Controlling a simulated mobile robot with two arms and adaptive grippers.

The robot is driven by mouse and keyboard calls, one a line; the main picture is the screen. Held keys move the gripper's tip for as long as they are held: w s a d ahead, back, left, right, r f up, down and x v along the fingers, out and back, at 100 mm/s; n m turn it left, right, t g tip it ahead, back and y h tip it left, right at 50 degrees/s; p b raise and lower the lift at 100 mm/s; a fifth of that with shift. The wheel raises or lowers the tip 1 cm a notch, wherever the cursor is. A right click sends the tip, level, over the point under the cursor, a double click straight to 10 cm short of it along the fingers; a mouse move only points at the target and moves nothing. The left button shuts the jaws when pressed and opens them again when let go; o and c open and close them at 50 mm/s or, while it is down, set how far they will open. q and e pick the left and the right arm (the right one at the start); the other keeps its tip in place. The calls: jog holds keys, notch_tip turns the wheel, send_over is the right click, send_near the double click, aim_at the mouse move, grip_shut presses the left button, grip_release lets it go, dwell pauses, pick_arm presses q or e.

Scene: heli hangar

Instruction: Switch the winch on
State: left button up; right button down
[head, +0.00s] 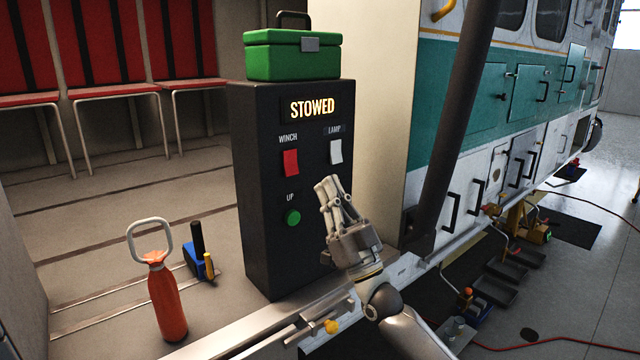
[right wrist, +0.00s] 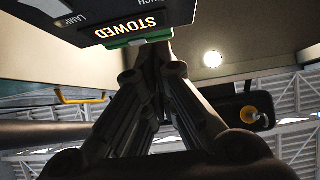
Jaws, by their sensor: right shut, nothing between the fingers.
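The black control box (head: 268,245) stands upright on the floor, with a lit display (head: 312,108) reading STOWED. The red rocker switch (head: 291,163) under the WINCH label is at the left of its face. A white rocker switch (head: 335,152) is under LAMP at the right, and a green button (head: 292,217) is under UP. My right gripper (head: 329,184) is shut and empty, fingers pointing up, just below the lamp switch and to the right of the winch switch. In the right wrist view its fingers (right wrist: 155,62) are together, with the display (right wrist: 137,28) beyond. My left gripper is not visible.
A green case (head: 285,62) sits on the box. An orange bottle (head: 167,300) with a loop handle and a blue item (head: 194,258) stand on the floor at left. A dark pole (head: 462,120) rises at right before the teal-and-white vehicle (head: 530,95). Red seats (head: 105,97) line the back.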

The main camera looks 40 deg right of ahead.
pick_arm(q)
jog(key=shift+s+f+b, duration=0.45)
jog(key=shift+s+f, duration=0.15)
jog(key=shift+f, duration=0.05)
pick_arm(e)
jog(key=s, duration=0.1)
jog(key=s+f, duration=0.1)
jog(key=s, duration=0.1)
jog(key=shift+s+d+f, duration=0.1)
jog(key=shift+s+f, duration=0.1)
jog(key=shift+f, duration=0.2)
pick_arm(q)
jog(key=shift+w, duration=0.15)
pick_arm(e)
jog(key=shift+w, duration=0.1)
